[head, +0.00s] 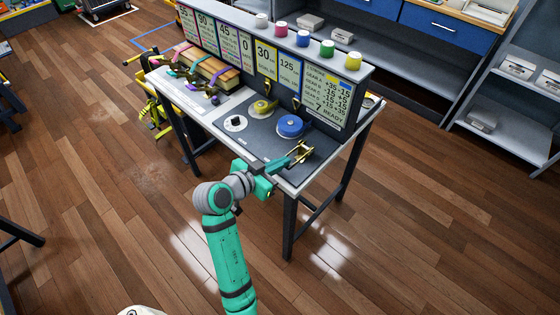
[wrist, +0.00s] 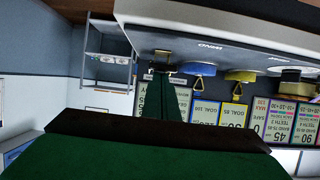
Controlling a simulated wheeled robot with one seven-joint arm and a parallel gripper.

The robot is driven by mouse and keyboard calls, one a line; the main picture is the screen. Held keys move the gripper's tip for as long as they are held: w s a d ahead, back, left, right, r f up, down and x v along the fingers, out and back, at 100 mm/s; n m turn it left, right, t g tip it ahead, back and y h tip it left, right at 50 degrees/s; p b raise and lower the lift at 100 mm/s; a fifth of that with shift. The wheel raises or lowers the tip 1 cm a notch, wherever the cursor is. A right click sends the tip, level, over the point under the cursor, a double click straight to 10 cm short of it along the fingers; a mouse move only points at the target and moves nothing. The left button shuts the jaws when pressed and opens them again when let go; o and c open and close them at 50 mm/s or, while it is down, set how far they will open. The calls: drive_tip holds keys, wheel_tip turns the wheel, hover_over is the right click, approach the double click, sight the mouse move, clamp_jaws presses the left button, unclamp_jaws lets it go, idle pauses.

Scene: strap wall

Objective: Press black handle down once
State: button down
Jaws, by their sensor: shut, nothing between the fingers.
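A small brass-coloured mechanism (head: 303,151) stands at the front right corner of the workbench (head: 316,171). My gripper (head: 291,161) is shut and empty, with its tips right beside this mechanism. The black handle is too small and too covered by my gripper to pick out surely in the head view. In the wrist view, which is upside down, a dark bar-like part (wrist: 161,68) shows just beyond my fingertips (wrist: 168,82). I cannot tell whether my fingers touch it.
A sign board (head: 326,95) with coloured knobs on top runs along the back. The floor (head: 400,230) to the right is clear.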

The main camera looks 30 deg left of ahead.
drive_tip(key=shift+s+a+f, duration=0.1)
drive_tip(key=shift+s+f, duration=0.05)
drive_tip(key=shift+f, duration=0.35)
drive_tip(key=s+a+r, duration=0.1)
drive_tip(key=s+r, duration=0.7)
drive_tip(key=shift+s+a, duration=0.15)
drive_tip(key=shift+s, duration=0.15)
drive_tip(key=shift+r, duration=0.1)
